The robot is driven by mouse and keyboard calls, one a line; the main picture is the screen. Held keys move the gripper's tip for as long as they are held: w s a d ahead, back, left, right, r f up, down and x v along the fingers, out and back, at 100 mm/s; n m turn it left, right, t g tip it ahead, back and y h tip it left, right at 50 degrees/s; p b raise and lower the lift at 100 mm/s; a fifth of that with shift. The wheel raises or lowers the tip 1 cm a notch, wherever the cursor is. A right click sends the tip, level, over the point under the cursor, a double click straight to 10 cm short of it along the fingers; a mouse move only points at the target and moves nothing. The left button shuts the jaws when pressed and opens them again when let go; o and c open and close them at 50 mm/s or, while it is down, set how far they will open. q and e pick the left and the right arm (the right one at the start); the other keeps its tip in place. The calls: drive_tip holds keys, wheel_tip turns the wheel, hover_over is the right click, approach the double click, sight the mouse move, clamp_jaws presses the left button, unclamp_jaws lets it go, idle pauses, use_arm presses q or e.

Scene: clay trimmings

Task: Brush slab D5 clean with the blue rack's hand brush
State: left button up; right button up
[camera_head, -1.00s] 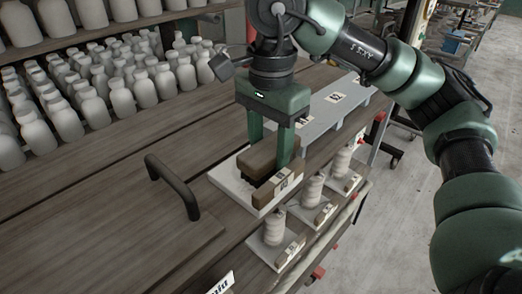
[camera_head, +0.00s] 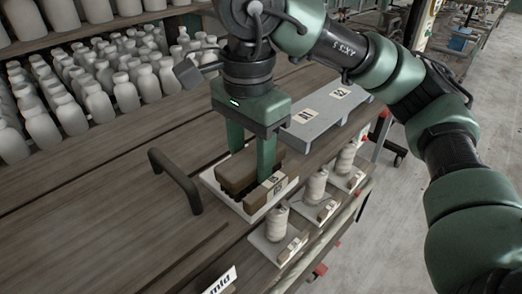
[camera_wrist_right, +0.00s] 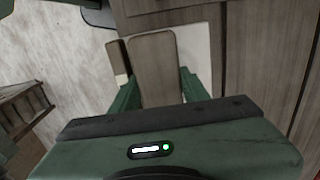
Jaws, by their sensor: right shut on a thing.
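My right gripper (camera_head: 251,166) points down and is shut on a brown block-shaped brush (camera_head: 238,172). The brush is over a white slab (camera_head: 226,202) on the wooden bench and hides much of it. I cannot tell whether the brush touches the slab. A brown block with pale labels (camera_head: 257,198) sits along the slab's front right edge; its print is too small to read surely. In the right wrist view the brush (camera_wrist_right: 155,65) lies between the fingers, with the white slab (camera_wrist_right: 194,60) beside it. My left gripper is not in view.
A blue-grey rack (camera_head: 318,117) with labels lies behind the gripper. A black bar handle (camera_head: 180,182) rises at the left. Several pale bottles (camera_head: 125,95) fill the back left shelf.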

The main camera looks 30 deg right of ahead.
drive_tip(key=shift+s+a, duration=0.1)
drive_tip(key=shift+a, duration=0.2)
drive_tip(key=shift+w+d+r, duration=0.1)
drive_tip(key=shift+w+d, duration=0.15)
drive_tip(key=shift+d, duration=0.45)
drive_tip(key=shift+w+d+r, duration=0.1)
drive_tip(key=shift+w+d, duration=0.15)
drive_tip(key=shift+d, duration=0.4)
drive_tip(key=shift+w+d+f+p, duration=0.1)
drive_tip(key=shift+w+d+p, duration=0.15)
drive_tip(key=shift+d, duration=0.55)
drive_tip(key=shift+w+d+f+p, duration=0.15)
drive_tip(key=shift+w+d, duration=0.15)
drive_tip(key=shift+d, duration=0.5)
drive_tip(key=shift+s+a, duration=0.25)
drive_tip(key=shift+a, duration=0.4)
drive_tip(key=shift+s+a, duration=0.25)
drive_tip(key=shift+a, duration=0.45)
drive_tip(key=shift+s+a, duration=0.25)
drive_tip(key=shift+a, duration=0.4)
drive_tip(key=shift+s+a+r, duration=0.1)
drive_tip(key=shift+s+a, duration=0.15)
drive_tip(key=shift+a, duration=0.75)
drive_tip(key=shift+d, duration=0.1)
drive_tip(key=shift+r, duration=0.2)
wheel_tip(320, 180, up, 6)
drive_tip(key=p, duration=0.4)
drive_tip(key=shift+f+p, duration=0.15)
drive_tip(key=shift+p, duration=0.15)
